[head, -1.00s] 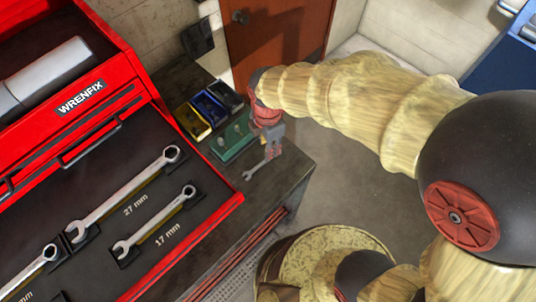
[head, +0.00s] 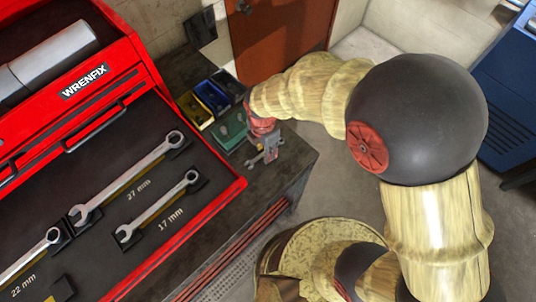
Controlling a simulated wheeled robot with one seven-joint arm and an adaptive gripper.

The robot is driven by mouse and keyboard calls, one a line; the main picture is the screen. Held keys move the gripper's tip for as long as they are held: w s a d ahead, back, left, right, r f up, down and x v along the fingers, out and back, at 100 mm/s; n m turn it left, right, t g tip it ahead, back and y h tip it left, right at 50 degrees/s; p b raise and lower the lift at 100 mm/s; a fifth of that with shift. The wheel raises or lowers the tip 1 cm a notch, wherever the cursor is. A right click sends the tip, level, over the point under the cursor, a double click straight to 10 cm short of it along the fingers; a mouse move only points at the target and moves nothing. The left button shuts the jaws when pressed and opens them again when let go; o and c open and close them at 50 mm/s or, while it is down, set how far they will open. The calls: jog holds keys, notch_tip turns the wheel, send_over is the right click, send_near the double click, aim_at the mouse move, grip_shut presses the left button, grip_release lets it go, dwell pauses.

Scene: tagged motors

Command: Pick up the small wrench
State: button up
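A small grey wrench (head: 256,161) is at the gripper on the dark bench top, with one end showing left of the fingers and the other near their right side. My gripper (head: 270,157) points down at the wrench's middle, and its fingers overlap it in the view. The fingers are too small to tell whether they are shut on the wrench or around it. I cannot tell whether the wrench touches the bench. Two larger wrenches, marked 27 mm (head: 125,181) and 17 mm (head: 157,209), lie in holders in the red toolbox drawer.
The red toolbox (head: 120,70) stands left of the gripper. A green holder (head: 229,131) and blue and yellow bins (head: 210,97) stand just behind the wrench. The bench (head: 290,170) ends close on the right. A brown door (head: 285,40) is behind.

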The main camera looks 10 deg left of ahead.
jog(key=shift+c, duration=0.2)
jog(key=c, duration=0.8)
